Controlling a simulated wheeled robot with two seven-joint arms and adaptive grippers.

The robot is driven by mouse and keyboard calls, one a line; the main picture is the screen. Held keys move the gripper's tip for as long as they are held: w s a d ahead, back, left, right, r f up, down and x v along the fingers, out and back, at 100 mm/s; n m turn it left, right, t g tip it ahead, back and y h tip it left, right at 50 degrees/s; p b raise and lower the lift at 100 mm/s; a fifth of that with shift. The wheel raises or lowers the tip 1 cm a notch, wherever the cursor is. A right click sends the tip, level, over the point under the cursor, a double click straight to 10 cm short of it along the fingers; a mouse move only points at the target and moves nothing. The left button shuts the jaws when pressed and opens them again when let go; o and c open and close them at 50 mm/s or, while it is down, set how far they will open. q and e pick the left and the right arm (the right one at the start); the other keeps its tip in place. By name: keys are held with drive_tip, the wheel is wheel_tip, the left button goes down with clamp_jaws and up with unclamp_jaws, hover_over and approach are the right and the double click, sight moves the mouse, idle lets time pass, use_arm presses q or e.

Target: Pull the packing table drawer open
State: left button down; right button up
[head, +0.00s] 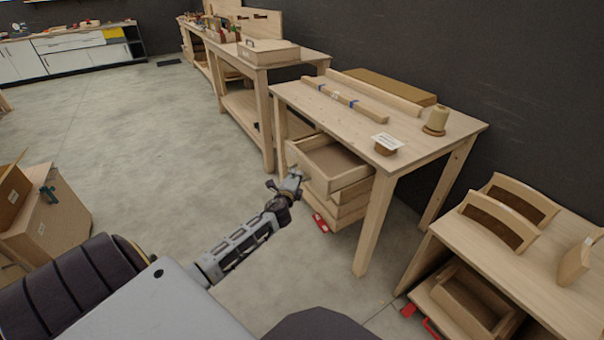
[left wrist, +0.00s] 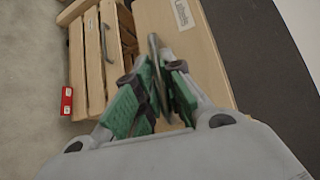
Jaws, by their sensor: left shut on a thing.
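The packing table (head: 300,98) is a pale wooden table against the dark wall. Its top drawer (head: 318,178) sticks out well past the drawers below, and its empty inside shows. My left gripper (head: 292,184) is at the front of this drawer. In the left wrist view the green finger pads (left wrist: 158,95) are closed on the grey drawer handle (left wrist: 155,55), with the labelled wooden drawer front (left wrist: 200,60) just behind. The fingers hide part of the handle. My right gripper is not in view.
Closed lower drawers (left wrist: 88,65) with a grey handle sit under the open one. Red feet (head: 320,223) show on the floor. A lower table (head: 550,235) with curved wooden parts stands at right, a carton (head: 50,215) at left. The floor between is clear.

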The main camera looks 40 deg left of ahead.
use_arm(q)
drive_tip(key=shift+s+a, duration=0.2)
drive_tip(key=shift+s, duration=0.3)
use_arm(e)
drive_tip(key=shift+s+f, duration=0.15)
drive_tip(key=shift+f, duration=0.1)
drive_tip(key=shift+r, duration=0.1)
use_arm(q)
drive_tip(key=c, duration=1.5)
unclamp_jaws()
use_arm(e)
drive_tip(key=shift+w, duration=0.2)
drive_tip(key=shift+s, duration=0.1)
use_arm(q)
drive_tip(key=shift+s, duration=0.1)
drive_tip(key=shift+v, duration=5.9)
drive_tip(key=shift+f, duration=0.1)
